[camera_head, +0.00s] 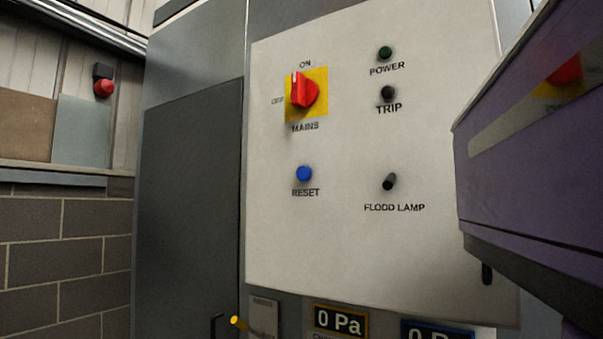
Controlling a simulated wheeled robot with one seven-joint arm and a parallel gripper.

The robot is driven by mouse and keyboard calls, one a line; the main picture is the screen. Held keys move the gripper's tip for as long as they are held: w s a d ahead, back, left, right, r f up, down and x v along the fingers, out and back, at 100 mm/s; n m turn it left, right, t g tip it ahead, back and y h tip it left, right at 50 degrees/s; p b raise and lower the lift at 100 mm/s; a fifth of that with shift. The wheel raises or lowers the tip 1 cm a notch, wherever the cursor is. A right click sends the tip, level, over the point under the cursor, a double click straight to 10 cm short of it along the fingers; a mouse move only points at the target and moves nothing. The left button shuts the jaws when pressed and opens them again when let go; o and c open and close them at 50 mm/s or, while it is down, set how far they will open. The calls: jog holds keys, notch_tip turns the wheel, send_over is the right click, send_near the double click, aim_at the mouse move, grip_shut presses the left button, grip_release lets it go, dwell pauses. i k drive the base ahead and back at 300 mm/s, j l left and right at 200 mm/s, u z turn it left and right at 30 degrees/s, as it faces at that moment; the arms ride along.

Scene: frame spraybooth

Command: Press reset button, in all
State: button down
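The blue round reset button (304,174) is on the light-coloured control panel (340,255), with the label RESET below it. It sits below the red mains switch (304,92) on its yellow plate. The switch's grip stands upright, towards ON. Nothing touches or covers the button. My gripper is not in view.
Dark POWER (385,53) and TRIP (388,92) lamps and a black FLOOD LAMP switch (390,182) are on the panel. A display (340,321) below reads 0 Pa. A large purple body fills the right side, hiding the panel's right edge. A red beacon (104,88) is at left.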

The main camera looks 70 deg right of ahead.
aim_at(303, 172)
jog(key=k+z, duration=0.1)
jog(key=z, duration=0.15)
jog(key=k+l+z, duration=0.1)
jog(key=z, duration=0.15)
jog(key=j+z, duration=0.1)
jog(key=z, duration=0.25)
jog(key=i+j+z, duration=0.1)
jog(key=z, duration=0.25)
jog(key=j+z, duration=0.2)
jog(key=z, duration=0.15)
